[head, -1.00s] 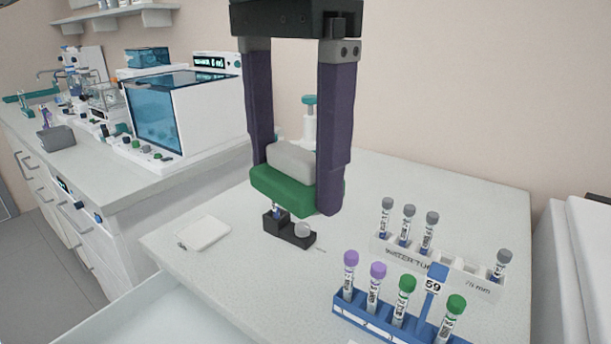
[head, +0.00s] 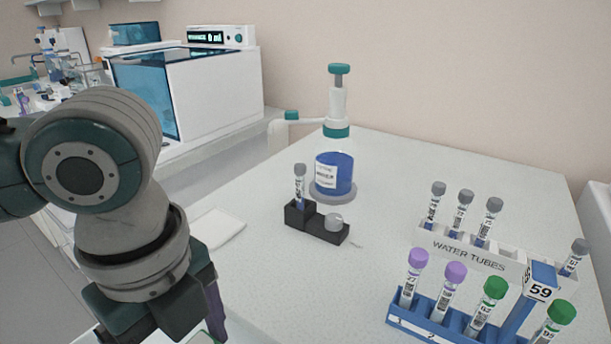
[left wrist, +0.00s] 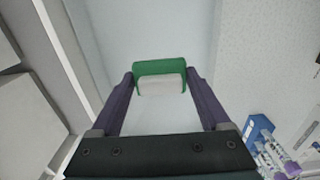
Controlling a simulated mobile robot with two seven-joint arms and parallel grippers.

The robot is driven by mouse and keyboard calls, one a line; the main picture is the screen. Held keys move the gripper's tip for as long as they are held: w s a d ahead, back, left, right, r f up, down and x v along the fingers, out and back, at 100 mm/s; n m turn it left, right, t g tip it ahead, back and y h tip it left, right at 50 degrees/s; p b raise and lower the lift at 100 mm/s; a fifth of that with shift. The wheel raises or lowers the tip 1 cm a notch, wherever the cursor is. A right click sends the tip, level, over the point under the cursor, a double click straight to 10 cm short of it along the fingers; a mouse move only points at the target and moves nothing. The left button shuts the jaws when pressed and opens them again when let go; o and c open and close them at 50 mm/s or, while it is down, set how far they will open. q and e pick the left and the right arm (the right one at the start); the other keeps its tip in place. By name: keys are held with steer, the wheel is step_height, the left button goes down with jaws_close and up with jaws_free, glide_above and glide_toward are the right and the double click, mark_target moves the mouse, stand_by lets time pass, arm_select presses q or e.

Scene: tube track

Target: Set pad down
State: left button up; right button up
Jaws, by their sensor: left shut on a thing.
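The pad (left wrist: 160,68), a green block with a pale grey block against it, is held between the two purple fingers of my left gripper (left wrist: 160,82) in the left wrist view. A smooth pale surface lies behind it, left of the speckled bench edge; I cannot tell whether the pad touches it. In the head view my left gripper is low at the left by the bench's front edge, mostly hidden by my arm; one purple finger (head: 215,311) shows. The pad itself is hidden there. My right gripper is not in view.
On the bench (head: 300,290) stand a black holder (head: 316,222) with one tube, a blue jar (head: 334,172), a white water-tube rack (head: 470,252) and a blue rack (head: 440,331) of capped tubes. A white flat item (head: 220,228) lies near the left edge.

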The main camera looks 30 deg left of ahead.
arm_select(q)
step_height(320, 180, down, 15)
steer(key=b, duration=0.4)
steer(key=shift+f, duration=0.1)
steer(key=shift+f+b, duration=0.8)
steer(key=shift+f, duration=1)
steer(key=shift+f, duration=0.2)
steer(key=o, duration=1.2)
steer(key=shift+r, duration=0.1)
steer(key=shift+c, duration=0.2)
